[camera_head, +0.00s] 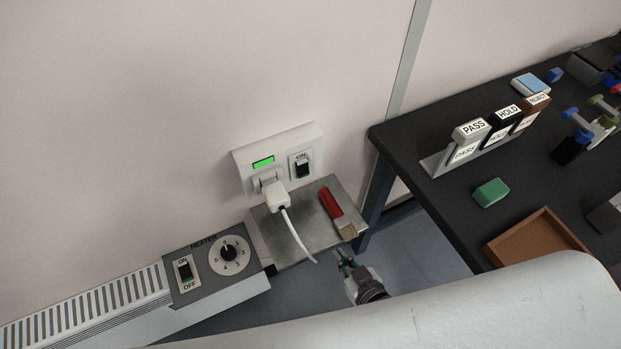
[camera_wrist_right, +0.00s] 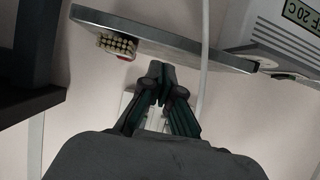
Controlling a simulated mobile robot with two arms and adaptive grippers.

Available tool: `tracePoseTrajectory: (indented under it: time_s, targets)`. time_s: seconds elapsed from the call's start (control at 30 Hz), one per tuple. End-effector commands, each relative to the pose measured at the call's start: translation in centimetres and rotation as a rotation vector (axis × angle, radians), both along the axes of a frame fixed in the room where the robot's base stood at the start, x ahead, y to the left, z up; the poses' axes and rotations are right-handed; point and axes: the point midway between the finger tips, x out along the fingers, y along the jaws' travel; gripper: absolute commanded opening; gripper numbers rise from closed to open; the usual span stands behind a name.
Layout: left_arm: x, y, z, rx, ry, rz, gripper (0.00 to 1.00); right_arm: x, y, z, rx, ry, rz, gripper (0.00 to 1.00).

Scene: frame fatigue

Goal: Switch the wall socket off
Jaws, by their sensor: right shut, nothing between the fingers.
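The white wall socket (camera_head: 277,150) is on the wall with a lit green indicator (camera_head: 263,162). Its black rocker switch (camera_head: 302,169), labelled ON, sits at the right of the plate. A white plug (camera_head: 275,193) is in the socket, and its cable hangs down over the metal shelf (camera_head: 284,233). My right gripper (camera_head: 345,258) is shut and empty, below and to the right of the socket, near the shelf's front edge. My left gripper is not in view.
A red-handled brush (camera_head: 337,212) lies on the shelf. A heater panel (camera_head: 216,262) with switch and dial is at lower left. A dark workbench (camera_head: 412,140) at right holds labelled stamps (camera_head: 471,130), a green block (camera_head: 491,193) and a brown tray (camera_head: 540,245). The wall above the socket is clear.

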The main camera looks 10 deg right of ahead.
Motion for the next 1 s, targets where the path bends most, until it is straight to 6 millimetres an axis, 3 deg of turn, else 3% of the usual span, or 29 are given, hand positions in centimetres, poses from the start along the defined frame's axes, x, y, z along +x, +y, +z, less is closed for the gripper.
tracePoseTrajectory:
  time_s: [0.03,0.1,0.2,0.3,0.43,0.77,1.0]
  targets:
    - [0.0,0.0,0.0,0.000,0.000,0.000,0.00,0.6,0.3,3.1,0.018,-0.064,0.000,0.00]
    - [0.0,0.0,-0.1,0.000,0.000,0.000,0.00,1.2,0.6,6.7,0.039,-0.137,0.000,0.00]
    - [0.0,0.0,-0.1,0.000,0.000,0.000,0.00,1.7,0.7,10.8,0.061,-0.217,-0.002,0.00]
    - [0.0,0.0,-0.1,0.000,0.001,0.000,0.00,1.9,0.8,13.3,0.074,-0.265,-0.004,0.00]
    - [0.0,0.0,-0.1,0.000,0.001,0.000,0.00,1.9,0.8,14.6,0.081,-0.290,-0.004,0.00]
    - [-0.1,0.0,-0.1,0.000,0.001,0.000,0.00,2.1,0.9,14.6,0.081,-0.291,-0.005,0.00]
    - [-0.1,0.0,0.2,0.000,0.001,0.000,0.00,4.7,1.6,14.4,0.082,-0.294,-0.006,0.00]
